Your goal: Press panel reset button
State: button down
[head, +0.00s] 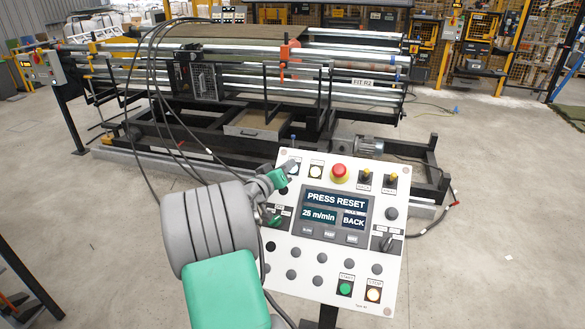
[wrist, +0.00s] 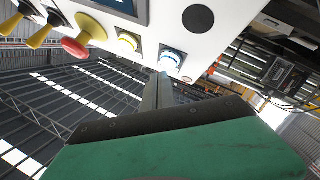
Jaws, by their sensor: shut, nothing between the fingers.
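The white control panel (head: 330,262) stands on a post; its screen (head: 335,214) reads "PRESS RESET", "25 m/min" and "BACK". My gripper (head: 289,170) is at the panel's upper left corner, fingers together and empty.
A long roller machine (head: 250,60) stands behind. Dark cables hang beside my arm. Floor is open to the right.

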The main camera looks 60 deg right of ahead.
dwell(0.8)
jog(key=shift+d+f+b, duration=0.25)
jog(key=shift+f+b, duration=0.1)
jog(key=shift+b, duration=0.25)
jog(key=shift+w+d+f+b, duration=0.1)
jog(key=shift+d+f+b, duration=0.15)
jog(key=shift+f+b, duration=0.15)
jog(key=shift+r, duration=0.1)
dwell(0.5)
jog(key=shift+a+r, duration=0.5)
jog(key=shift+r, duration=0.1)
jog(key=a+r, duration=0.1)
jog(key=a+r+p, duration=0.1)
jog(key=a+r, duration=0.1)
jog(key=r, duration=0.1)
jog(key=shift+s+a+p, duration=0.1)
jog(key=shift+s+p, duration=0.25)
jog(key=shift+p, duration=0.05)
dwell(0.4)
